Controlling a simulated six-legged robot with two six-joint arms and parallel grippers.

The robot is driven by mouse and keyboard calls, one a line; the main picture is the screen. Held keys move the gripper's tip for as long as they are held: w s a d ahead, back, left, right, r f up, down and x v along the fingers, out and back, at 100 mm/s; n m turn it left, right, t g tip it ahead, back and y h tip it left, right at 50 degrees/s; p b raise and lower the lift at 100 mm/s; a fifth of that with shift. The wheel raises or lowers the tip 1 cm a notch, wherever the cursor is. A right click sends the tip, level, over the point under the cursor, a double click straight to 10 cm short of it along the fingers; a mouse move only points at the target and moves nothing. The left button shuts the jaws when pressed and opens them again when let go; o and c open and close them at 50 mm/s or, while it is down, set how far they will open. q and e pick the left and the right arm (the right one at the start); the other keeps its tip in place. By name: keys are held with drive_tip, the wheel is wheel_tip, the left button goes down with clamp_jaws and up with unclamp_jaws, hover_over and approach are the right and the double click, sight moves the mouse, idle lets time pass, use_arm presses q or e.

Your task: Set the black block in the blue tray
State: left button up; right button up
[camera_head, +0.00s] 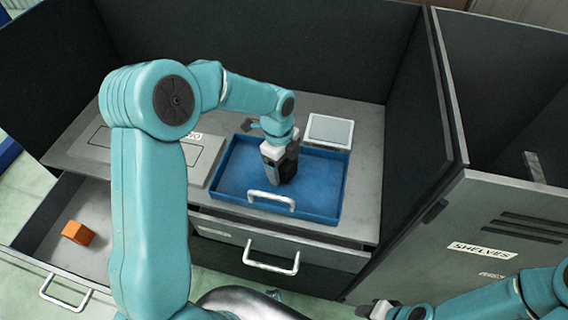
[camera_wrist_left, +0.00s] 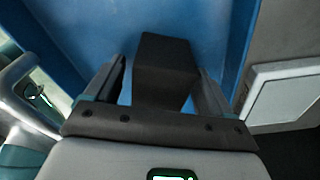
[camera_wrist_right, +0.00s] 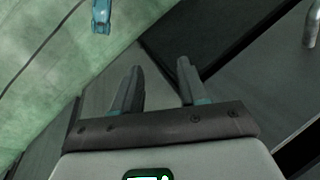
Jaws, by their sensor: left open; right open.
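The black block (camera_wrist_left: 165,65) is in the blue tray, between the open fingers of my left gripper (camera_wrist_left: 163,88) in the left wrist view. A small gap shows on at least one side of it. The blue tray (camera_head: 327,190) sits on the grey worktop, with a white handle on its front. In the head view my left gripper (camera_head: 281,172) points down into the tray and mostly hides the block. My right gripper (camera_wrist_right: 158,85) is open and empty in the right wrist view, away from the tray.
An orange block (camera_head: 77,232) lies in an open drawer at the left. A pale square panel (camera_head: 330,131) is behind the tray. A grey cabinet marked SHELVES (camera_head: 490,245) stands at the right. Dark upright walls enclose the worktop's back and right side.

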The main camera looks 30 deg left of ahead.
use_arm(q)
drive_tip(key=shift+r, duration=0.45)
wheel_tip(320, 180, up, 11)
drive_tip(key=a, duration=0.1)
drive_tip(key=shift+a+r+p, duration=0.2)
drive_tip(key=shift+p, duration=0.1)
drive_tip(key=shift+w, duration=0.1)
